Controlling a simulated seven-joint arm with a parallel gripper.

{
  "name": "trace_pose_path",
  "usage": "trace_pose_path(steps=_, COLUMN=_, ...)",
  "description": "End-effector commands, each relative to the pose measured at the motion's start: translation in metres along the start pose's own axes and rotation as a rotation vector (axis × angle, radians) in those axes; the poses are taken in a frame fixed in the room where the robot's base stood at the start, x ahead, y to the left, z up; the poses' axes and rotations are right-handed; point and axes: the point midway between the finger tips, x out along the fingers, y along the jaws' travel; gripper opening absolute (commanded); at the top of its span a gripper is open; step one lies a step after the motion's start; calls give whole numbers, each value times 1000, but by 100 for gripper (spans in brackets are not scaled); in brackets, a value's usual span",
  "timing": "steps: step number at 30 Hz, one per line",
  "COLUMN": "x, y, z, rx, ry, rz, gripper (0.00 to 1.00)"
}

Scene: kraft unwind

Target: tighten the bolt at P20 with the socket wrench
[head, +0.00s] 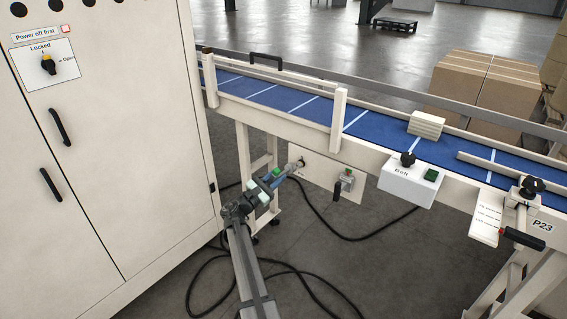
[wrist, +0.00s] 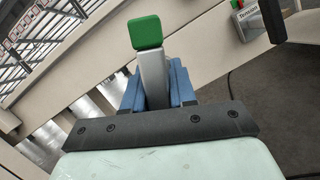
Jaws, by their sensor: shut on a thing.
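My gripper (head: 279,177) is at the left end of a cream plate under the conveyor. Its blue-padded jaws (wrist: 158,88) are shut on a grey bar (wrist: 153,78) with a green block (wrist: 146,32) at its end, probably the socket wrench. The green end also shows in the head view (head: 276,171). A small round grey piece (head: 299,164) shows just beyond the jaws, against the plate. I cannot tell whether it is the tool's socket or the bolt, or whether they touch. No P20 label is readable, and the bolt is not clearly visible.
The plate (head: 319,184) also carries a unit with a green top and black lever (head: 346,181), labelled Tension in the wrist view (wrist: 249,14). A Belt control box (head: 407,182) and a P23 label (head: 542,226) are farther right. A cabinet (head: 110,150) stands left; cables lie below.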

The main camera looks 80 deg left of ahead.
Motion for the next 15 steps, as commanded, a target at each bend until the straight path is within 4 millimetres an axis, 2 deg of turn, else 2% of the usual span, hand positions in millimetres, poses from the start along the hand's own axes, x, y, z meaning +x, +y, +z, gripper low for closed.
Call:
trace_pose_path(steps=1, x=-3, y=0, z=-12, rx=0, ry=-3, rz=9, gripper=0)
trace_pose_path(steps=6, x=-11, y=-3, z=-32, rx=8, ry=-11, rz=29, gripper=0)
trace_pose_path(steps=15, x=-8, y=-4, z=-38, rx=11, ry=-14, rz=35, gripper=0)
